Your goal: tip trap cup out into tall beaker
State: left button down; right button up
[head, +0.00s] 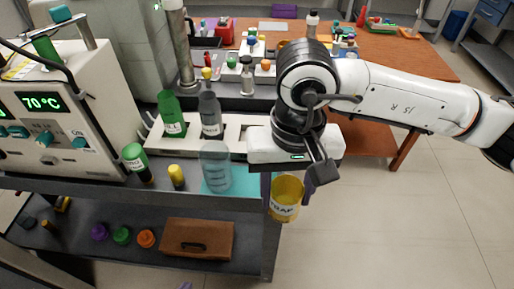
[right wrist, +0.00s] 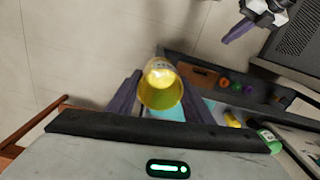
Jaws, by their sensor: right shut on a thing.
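The trap cup (head: 286,198) is a yellow see-through cup labelled TRAP. My right gripper (head: 285,186) is shut on it, a purple finger on each side, and holds it by the shelf's right front corner. The cup looks about upright in the head view. In the right wrist view the cup (right wrist: 161,92) shows between the fingers, yellow inside. The tall beaker (head: 215,168), clear with grey-blue tint, stands upright on a teal mat (head: 244,184), left of and apart from the cup. My left gripper (right wrist: 240,28) shows partly in the right wrist view; its opening is unclear.
A green bottle (head: 170,112) and a grey bottle (head: 210,115) stand in a white rack behind the beaker. A heater box (head: 60,110) reads 70°C. Floor is open at right.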

aim_at(214, 157)
jog(key=z, duration=2.9)
jog(key=k, duration=1.1)
jog(key=u, duration=2)
jog(key=i, duration=0.5)
